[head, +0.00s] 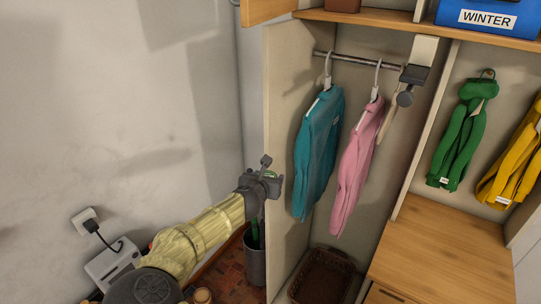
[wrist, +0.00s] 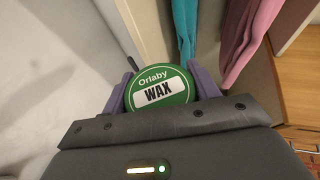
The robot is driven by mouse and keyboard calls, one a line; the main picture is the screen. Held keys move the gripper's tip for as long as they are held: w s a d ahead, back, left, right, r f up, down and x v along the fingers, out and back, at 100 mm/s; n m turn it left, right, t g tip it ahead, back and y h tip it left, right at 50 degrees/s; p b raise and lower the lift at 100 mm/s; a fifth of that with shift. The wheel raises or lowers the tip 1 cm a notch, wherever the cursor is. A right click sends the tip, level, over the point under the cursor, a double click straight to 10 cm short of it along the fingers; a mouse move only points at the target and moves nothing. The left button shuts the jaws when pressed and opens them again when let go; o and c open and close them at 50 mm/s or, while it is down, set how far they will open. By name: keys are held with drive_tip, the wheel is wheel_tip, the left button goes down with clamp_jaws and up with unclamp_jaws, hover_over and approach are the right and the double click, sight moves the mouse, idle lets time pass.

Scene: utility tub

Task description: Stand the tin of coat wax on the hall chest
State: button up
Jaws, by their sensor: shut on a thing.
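The tin of coat wax (wrist: 160,88) is round, with a green lid and a white label reading "Orlaby WAX". In the wrist view it sits between the two purple fingers of my gripper (wrist: 163,92), which is shut on it. In the head view my gripper (head: 266,178) is in front of the open closet's left side panel, left of the hanging clothes; only a sliver of green shows there. The hall chest (head: 445,248) appears to be the wooden unit with a bare top at the lower right, well to the right of my gripper.
A teal garment (head: 317,150) and a pink garment (head: 357,165) hang from a rail between my gripper and the chest. A wicker basket (head: 322,275) stands below them. Green (head: 462,135) and yellow (head: 515,160) garments hang above the chest. A dark bin (head: 255,262) stands below my gripper.

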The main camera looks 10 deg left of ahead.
drive_tip(key=s+d+f, duration=0.1)
drive_tip(key=d+f, duration=0.4)
drive_tip(key=f, duration=0.7)
drive_tip(key=s+d+f, duration=0.1)
drive_tip(key=d+f, duration=0.3)
drive_tip(key=f, duration=0.8)
drive_tip(key=s+d+f, duration=0.2)
drive_tip(key=s+d, duration=0.1)
drive_tip(key=d, duration=0.3)
drive_tip(key=s+d+f+b, duration=0.1)
drive_tip(key=s+d+f, duration=0.1)
drive_tip(key=s+d, duration=0.2)
drive_tip(key=s+d+f+y, duration=0.1)
drive_tip(key=s+d, duration=0.3)
drive_tip(key=d, duration=0.6)
drive_tip(key=shift+d+f+n, duration=0.2)
drive_tip(key=shift+f+n, duration=0.2)
drive_tip(key=shift+f, duration=0.15)
drive_tip(key=shift+w, duration=0.1)
